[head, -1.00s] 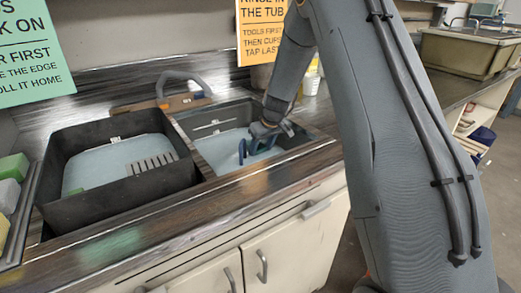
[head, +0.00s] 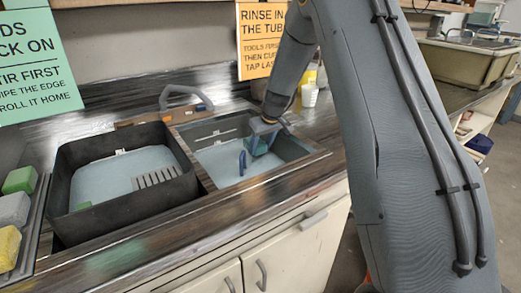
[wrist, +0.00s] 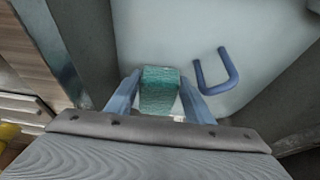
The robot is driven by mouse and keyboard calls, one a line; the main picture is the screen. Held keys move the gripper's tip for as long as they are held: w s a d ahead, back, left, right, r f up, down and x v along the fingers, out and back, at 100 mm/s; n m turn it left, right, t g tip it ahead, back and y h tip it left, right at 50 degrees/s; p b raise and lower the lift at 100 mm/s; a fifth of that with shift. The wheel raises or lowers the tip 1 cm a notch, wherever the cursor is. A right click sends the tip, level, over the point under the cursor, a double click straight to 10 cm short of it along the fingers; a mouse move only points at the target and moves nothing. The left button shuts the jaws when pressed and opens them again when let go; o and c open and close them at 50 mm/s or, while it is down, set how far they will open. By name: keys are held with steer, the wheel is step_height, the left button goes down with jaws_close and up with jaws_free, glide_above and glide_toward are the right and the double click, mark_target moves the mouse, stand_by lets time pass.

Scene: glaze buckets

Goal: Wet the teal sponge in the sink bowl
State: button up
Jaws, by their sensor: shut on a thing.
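The teal sponge (wrist: 160,90) sits between the two blue fingers of my gripper (wrist: 161,82), which is shut on it. In the head view my gripper (head: 262,135) is over the right sink bowl (head: 208,188), inside its outline, with the sponge (head: 259,146) at its tip. The bowl has dark walls and a pale, smooth surface inside. I cannot tell whether the sponge touches that surface. A blue U-shaped handle (head: 242,162) stands in the bowl near the sponge; it also shows in the wrist view (wrist: 233,70), apart from my fingers.
A dark tub (head: 100,226) with pale contents and a slotted grate (head: 156,177) adjoins on the left. A grey tap (head: 186,92) stands behind. Green (head: 19,180), grey (head: 13,210) and yellow (head: 8,247) blocks lie at far left. Cups (head: 309,95) stand behind the bowl.

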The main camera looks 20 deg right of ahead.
steer(key=shift+r+p, duration=2.05)
steer(key=shift+r, duration=2.2)
steer(key=shift+r, duration=0.1)
step_height(320, 180, up, 7)
steer(key=p, duration=0.3)
steer(key=shift+r+p, duration=0.15)
steer(key=shift+p, duration=0.15)
